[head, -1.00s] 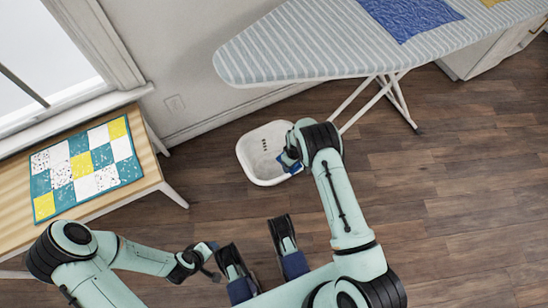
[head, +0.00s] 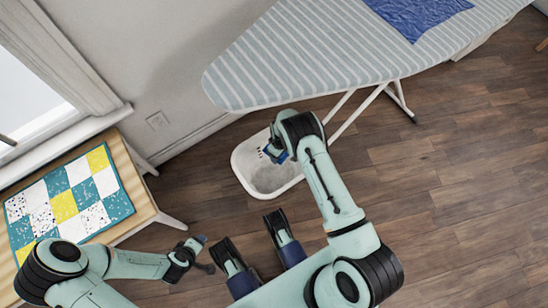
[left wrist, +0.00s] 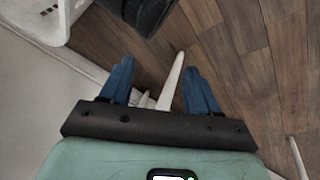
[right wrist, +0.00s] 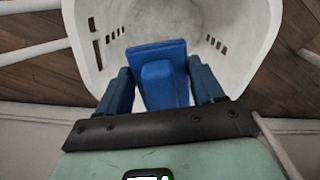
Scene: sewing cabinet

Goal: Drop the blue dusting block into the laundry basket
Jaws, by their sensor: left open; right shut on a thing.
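The white laundry basket (head: 268,181) stands on the floor below the ironing board's tip. My right gripper (right wrist: 160,75) is shut on the blue dusting block (right wrist: 166,88), which has a flat plate and a raised grip. In the right wrist view the block is in front of the basket's open mouth (right wrist: 222,18). In the head view my right gripper (head: 274,153) is over the basket's far part, and my arm hides some of the rim. My left gripper (head: 206,254) is open and empty near the bench; its spread fingers show in the left wrist view (left wrist: 157,72).
The striped ironing board (head: 300,55) overhangs close behind the basket, with blue cloth (head: 418,14) on it. Its white legs (head: 358,115) stand to the right of the basket. A wooden bench (head: 135,190) with a patchwork mat (head: 75,205) is at left. Floor at right is clear.

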